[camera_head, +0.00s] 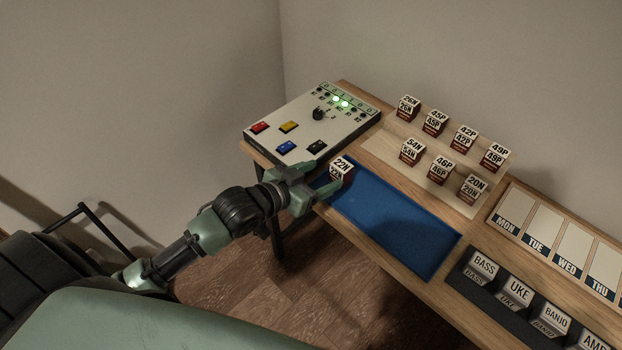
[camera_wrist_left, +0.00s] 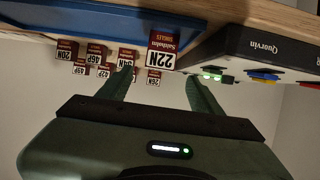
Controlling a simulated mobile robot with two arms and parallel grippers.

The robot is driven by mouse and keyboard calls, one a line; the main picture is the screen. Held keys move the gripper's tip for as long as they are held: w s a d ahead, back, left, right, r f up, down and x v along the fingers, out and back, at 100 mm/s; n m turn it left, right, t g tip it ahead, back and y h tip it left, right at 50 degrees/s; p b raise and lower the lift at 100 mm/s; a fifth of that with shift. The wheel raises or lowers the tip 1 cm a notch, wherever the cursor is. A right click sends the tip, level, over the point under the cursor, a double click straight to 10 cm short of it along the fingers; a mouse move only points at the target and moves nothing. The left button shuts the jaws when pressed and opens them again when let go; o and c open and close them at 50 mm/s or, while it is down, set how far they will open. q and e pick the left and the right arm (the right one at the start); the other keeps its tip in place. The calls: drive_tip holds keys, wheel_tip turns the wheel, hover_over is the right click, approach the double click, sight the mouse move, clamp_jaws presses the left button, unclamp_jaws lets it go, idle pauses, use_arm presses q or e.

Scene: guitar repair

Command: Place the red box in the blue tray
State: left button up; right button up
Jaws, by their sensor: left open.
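A small dark red box with a white label reading 22N (camera_head: 341,169) is at the far left end of the blue tray (camera_head: 400,225). It also shows in the left wrist view (camera_wrist_left: 164,48), just past and between the fingertips. Whether it rests on the tray floor cannot be told. My left gripper (camera_head: 328,176) is open, its fingers pointing at the box from the near left side. In the left wrist view, the open fingers (camera_wrist_left: 158,78) show a gap to each side of the box. My right gripper is not in view.
Several similar labelled red boxes (camera_head: 411,151) stand on a wooden stepped rack behind the tray. A control panel (camera_head: 312,122) with coloured buttons and green lights sits left of the tray. A dark holder with label blocks (camera_head: 486,266) is at right. The rest of the tray is empty.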

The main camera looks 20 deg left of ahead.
use_arm(q)
drive_tip(key=v, duration=0.3)
drive_tip(key=shift+s+r, duration=0.15)
drive_tip(key=shift+s, duration=0.1)
